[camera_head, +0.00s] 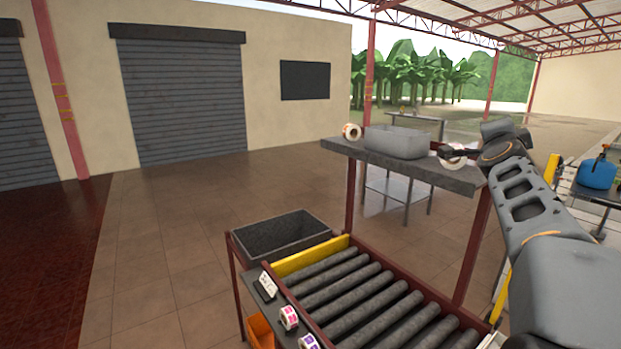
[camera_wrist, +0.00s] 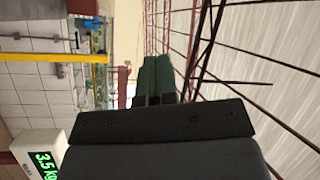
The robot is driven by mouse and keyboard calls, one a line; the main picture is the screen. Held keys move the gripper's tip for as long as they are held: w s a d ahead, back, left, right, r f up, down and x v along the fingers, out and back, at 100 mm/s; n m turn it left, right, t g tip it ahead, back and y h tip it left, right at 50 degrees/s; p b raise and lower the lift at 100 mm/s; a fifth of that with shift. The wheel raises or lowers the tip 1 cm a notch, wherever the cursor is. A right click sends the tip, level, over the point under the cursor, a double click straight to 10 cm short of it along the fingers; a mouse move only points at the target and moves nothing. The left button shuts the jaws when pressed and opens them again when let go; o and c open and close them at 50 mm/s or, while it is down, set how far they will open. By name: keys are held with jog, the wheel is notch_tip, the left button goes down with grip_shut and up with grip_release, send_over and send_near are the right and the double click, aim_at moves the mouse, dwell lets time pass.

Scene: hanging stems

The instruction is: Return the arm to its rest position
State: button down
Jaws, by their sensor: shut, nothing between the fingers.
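My arm reaches up from the lower right of the head view. My gripper (camera_head: 440,150) points left, showing in front of the raised grey shelf, between a grey bin and a white roll. In the wrist view, the green fingers of my gripper (camera_wrist: 156,63) lie side by side, shut, with nothing between them. The wrist picture is turned on its side. Whether the gripper touches the shelf or the things on it cannot be told.
The raised shelf (camera_head: 452,177) bears a grey bin (camera_head: 398,142) and rolls. Below are a roller conveyor (camera_head: 352,290), a dark crate (camera_head: 280,234) and label rolls (camera_head: 289,317). A blue container (camera_head: 597,173) stands right. A scale display (camera_wrist: 43,164) shows in the wrist view. Floor at left is clear.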

jog(key=s+a+f+n+g+y, duration=0.2)
jog(key=a+f+n+y, duration=0.35)
jog(key=a+f, duration=0.45)
jog(key=s+a+f+n+g+y, duration=0.25)
jog(key=a+f+n+y, duration=0.25)
jog(key=a+f+n, duration=0.45)
jog(key=s+a+f+n+g, duration=0.2)
jog(key=s+a+f+g, duration=0.1)
jog(key=s+f, duration=0.5)
jog(key=s+a+f+n+g, duration=0.3)
jog(key=s+a+f, duration=0.3)
jog(key=s+f, duration=0.2)
jog(key=shift+s+f+g+y+b, duration=0.3)
jog(key=shift+s+g+y+b, duration=0.05)
jog(key=shift+g+y+b, duration=0.1)
